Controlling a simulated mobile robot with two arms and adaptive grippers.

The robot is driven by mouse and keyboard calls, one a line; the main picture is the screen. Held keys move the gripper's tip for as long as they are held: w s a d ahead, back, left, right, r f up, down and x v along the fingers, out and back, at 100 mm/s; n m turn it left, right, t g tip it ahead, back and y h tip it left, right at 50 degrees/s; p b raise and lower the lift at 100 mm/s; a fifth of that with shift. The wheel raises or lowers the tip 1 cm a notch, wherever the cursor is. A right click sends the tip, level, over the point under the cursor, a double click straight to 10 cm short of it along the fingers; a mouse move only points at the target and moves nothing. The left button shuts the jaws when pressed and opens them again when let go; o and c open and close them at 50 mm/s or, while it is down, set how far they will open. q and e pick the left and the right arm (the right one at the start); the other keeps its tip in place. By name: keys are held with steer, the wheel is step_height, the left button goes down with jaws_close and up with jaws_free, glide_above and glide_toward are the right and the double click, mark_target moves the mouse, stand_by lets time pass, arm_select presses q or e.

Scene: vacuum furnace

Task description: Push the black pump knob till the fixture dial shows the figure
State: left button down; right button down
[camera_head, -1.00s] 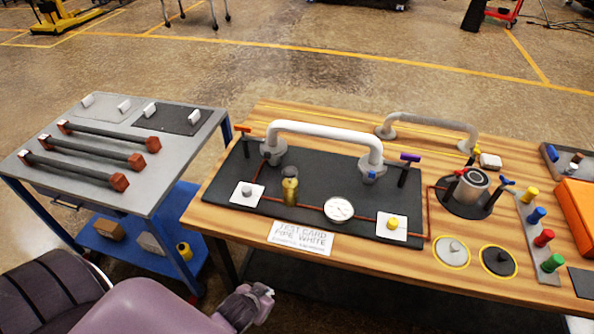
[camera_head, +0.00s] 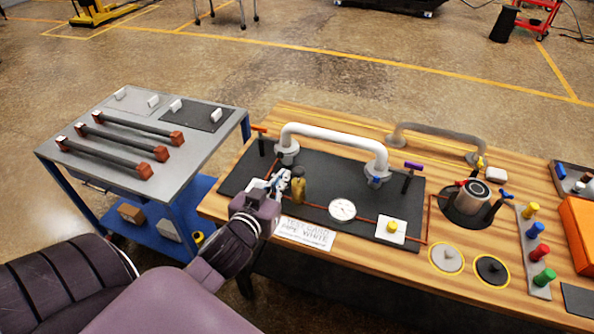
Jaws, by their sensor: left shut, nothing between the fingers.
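The test fixture is a black board (camera_head: 322,208) on the wooden bench, carrying a white pipe (camera_head: 335,135). The fixture dial (camera_head: 342,210) is a round white gauge; its needle and figures are too small to read. Left of it stands a brass cylinder (camera_head: 298,188), apparently the pump; I cannot make out a black knob on it clearly. My left gripper (camera_head: 283,178) is shut and empty, close to the cylinder's left side near its top; I cannot tell whether they touch. The gripper hides the white plate with the grey button. My right gripper is not in view.
A printed card (camera_head: 305,233) reading "TEST CARD PIPE WHITE" lies at the board's front. A yellow button (camera_head: 391,228) sits on a white plate to the right. Purple-handled (camera_head: 414,166) and orange-handled (camera_head: 259,129) valves flank the pipe. A grey cart (camera_head: 190,155) stands left.

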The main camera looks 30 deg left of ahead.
mark_target(299, 172)
arm_select(q)
steer(key=shift+w+a+f, duration=0.1)
